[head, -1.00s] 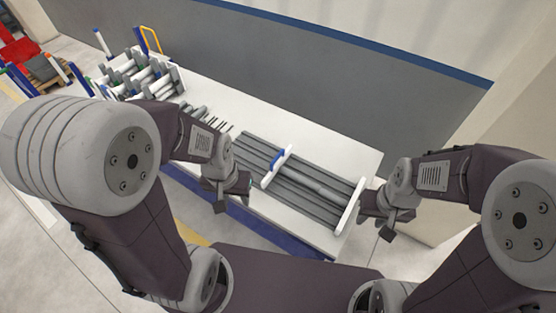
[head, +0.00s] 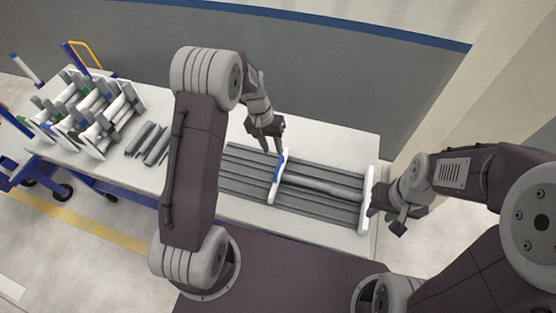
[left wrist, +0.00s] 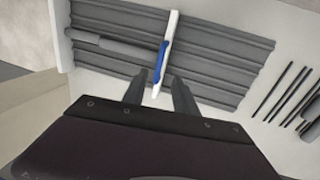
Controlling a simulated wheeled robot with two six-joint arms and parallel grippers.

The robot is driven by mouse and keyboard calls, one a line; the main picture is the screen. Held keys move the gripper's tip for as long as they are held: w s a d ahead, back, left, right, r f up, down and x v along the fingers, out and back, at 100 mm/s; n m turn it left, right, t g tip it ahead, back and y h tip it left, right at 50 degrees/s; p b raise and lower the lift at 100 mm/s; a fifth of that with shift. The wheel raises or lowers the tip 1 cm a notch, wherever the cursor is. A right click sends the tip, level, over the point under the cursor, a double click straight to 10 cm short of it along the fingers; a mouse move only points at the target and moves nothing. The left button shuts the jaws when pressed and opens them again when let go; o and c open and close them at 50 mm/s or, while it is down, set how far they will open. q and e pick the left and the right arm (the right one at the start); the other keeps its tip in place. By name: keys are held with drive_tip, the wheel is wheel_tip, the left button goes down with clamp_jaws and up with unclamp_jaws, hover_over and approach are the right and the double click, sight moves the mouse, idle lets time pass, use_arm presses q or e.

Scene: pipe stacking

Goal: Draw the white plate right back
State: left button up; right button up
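The white plate (head: 272,193), with a blue strip on it, stands across the grey grooved bed (head: 240,172) on the table. It also shows in the left wrist view (left wrist: 172,30), with its near end between my fingers. My left gripper (head: 271,149) is open at the plate's far end. In the left wrist view, its two fingers (left wrist: 156,92) lie on either side of that end, with gaps visible; I cannot tell their height. A grey pipe (head: 320,187) lies on the bed right of the plate. My right gripper (head: 385,212) is beside the bed's right end; its fingers are unclear.
A white end plate (head: 366,200) closes the bed's right end. Several loose dark grey pipes (head: 147,140) lie left of the bed. A rack of pipes (head: 88,112) stands at the table's left. Bare white table (head: 320,135) shows behind the bed, with a grey wall beyond.

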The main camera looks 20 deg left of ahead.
sight(278, 166)
use_arm(q)
drive_tip(key=f, duration=0.3)
drive_tip(key=d+f, duration=0.1)
drive_tip(key=f, duration=0.1)
drive_tip(key=d+f, duration=0.1)
drive_tip(key=f, duration=0.2)
drive_tip(key=shift+s+f+p, duration=0.1)
drive_tip(key=shift+f+p, duration=0.25)
clamp_jaws()
drive_tip(key=shift+a, duration=0.1)
idle(0.9)
